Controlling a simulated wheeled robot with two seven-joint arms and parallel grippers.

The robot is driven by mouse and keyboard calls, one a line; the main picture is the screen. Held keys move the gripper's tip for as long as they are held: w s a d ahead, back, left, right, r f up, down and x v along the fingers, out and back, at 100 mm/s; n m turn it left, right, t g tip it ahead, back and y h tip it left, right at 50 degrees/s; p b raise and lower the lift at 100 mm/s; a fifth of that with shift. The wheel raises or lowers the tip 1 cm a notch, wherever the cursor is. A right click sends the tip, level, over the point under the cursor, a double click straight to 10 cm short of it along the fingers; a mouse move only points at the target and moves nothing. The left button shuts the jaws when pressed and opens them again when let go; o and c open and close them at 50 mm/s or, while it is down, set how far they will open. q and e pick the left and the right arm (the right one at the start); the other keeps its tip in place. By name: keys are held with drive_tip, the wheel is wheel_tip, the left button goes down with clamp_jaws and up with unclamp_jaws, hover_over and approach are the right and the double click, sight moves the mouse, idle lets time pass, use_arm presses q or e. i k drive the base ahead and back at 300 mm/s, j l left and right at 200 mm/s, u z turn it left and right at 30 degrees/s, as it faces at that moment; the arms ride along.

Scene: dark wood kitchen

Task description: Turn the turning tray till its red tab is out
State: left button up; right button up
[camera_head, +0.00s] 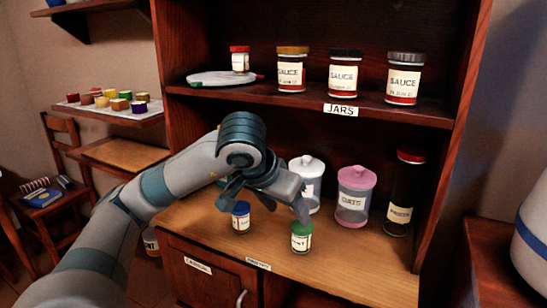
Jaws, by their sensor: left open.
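The turning tray (212,79) is a pale round disc on the upper shelf, at its left end. A small red-lidded jar (240,60) stands on it. My left gripper (263,204) is open, below the upper shelf, in front of the lower compartment. Its fingers point down near a blue-lidded jar (241,217) and a green-lidded jar (301,237). It looks empty and apart from the tray. My right gripper is out of view.
Several sauce jars (291,71) stand to the tray's right above a JARS label (341,110). Below are a white canister (308,180), a pink canister (354,196) and a dark bottle (403,195). A side shelf with small blocks (118,106) is at left. The counter's front right is clear.

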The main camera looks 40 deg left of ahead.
sight(217, 77)
drive_tip(key=u, duration=1.35)
